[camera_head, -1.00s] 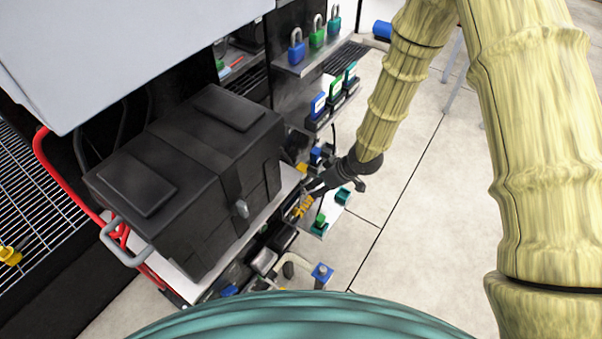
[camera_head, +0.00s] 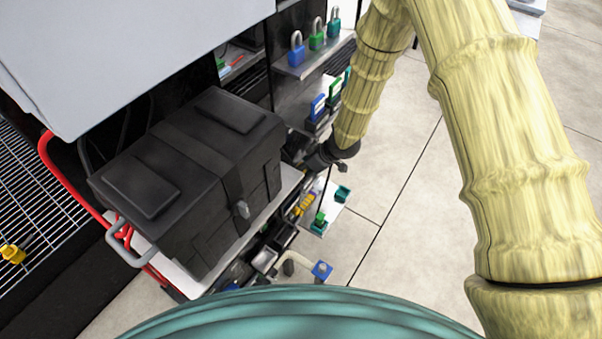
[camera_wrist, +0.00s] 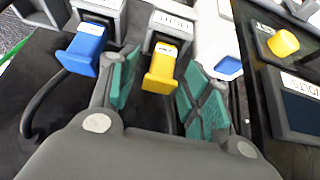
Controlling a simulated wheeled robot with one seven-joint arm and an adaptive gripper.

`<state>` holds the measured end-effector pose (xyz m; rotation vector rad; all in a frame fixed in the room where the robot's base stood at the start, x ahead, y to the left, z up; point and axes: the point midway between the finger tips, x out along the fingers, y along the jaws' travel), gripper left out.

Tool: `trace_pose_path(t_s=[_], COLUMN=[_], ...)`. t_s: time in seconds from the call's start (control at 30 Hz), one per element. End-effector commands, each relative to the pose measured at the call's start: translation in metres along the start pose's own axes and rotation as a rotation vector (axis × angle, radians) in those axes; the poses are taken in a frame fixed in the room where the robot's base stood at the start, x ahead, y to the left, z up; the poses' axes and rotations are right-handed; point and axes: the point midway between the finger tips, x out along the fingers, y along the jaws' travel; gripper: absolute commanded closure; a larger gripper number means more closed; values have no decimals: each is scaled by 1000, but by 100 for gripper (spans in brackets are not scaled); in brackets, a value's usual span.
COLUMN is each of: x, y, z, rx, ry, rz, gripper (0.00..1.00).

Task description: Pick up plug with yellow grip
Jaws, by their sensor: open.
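The plug with the yellow grip (camera_wrist: 161,70) shows in the wrist view, its upper end in a grey labelled socket (camera_wrist: 172,22). My gripper (camera_wrist: 158,92) is open, with one teal-padded finger on each side of the yellow grip. The grip lies between the fingertips, and I cannot tell whether either pad touches it. In the head view my gripper (camera_head: 308,158) is mostly hidden by my arm and the black case, and I cannot make out the yellow plug there.
A plug with a blue grip (camera_wrist: 83,50) is close left of my left finger. A white and blue part (camera_wrist: 228,66) is close to the right finger. A yellow knob (camera_wrist: 283,43) is farther right. The black case (camera_head: 190,170) stands beside my arm; open floor (camera_head: 410,200) lies right.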

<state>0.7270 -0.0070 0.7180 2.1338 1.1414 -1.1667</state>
Motion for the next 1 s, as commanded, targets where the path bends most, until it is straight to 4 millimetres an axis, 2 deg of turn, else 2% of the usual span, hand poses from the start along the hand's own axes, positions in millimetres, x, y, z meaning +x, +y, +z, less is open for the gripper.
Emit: trace_pose_path(t_s=[0.2,0.47,0.73,1.0], x=[14,16,15,15], y=[0,0,0,0], z=[0,1,1,0], rx=[-1,0,0,0], ry=[-1,0,0,0], rz=[0,0,0,1], gripper=[52,52,100,100])
